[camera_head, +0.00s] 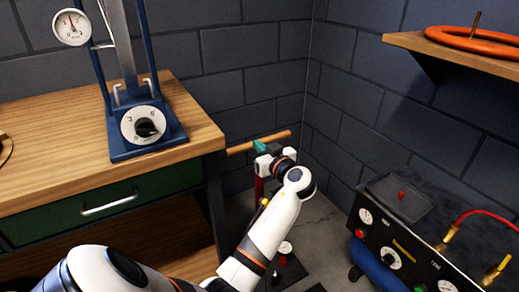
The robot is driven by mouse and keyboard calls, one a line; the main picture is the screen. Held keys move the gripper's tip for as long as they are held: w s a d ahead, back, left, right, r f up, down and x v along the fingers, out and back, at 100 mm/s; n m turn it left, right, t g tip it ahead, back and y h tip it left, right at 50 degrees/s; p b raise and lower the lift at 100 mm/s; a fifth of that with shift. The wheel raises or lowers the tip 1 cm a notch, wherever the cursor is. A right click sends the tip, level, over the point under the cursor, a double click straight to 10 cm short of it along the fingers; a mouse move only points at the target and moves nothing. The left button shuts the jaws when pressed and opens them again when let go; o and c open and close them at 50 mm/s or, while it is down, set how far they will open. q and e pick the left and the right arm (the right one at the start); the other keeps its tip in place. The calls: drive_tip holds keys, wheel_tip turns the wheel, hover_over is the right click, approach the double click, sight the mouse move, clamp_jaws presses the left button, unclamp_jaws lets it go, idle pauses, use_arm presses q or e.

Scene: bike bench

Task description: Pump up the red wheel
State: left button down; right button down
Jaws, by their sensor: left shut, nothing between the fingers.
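A floor pump stands on the floor between the bench and the compressor. Its wooden crossbar handle (275,138) has a teal middle, and part of its red barrel (259,188) shows below. A small gauge (285,247) sits low by its dark base. My left gripper (264,160) is at the handle's middle, shut with nothing held; I cannot tell if it touches the handle. My arm hides much of the barrel. My right gripper is not in view. I see no wheel that I can name the red wheel.
A wooden bench (50,158) with a green drawer (140,197) stands at left, with a blue dial stand (165,125) on it. A black compressor (390,235) with a red hose (485,213) is at right. An orange ring (455,40) lies on a wall shelf (420,42).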

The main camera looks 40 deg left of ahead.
use_arm(q)
hover_over(247, 145)
drive_tip(key=s+d, duration=0.2)
wheel_tip(247, 145, down, 4)
drive_tip(key=shift+w+f+b, duration=0.1)
drive_tip(key=shift+f+b, duration=0.1)
drive_tip(key=shift+b, duration=0.4)
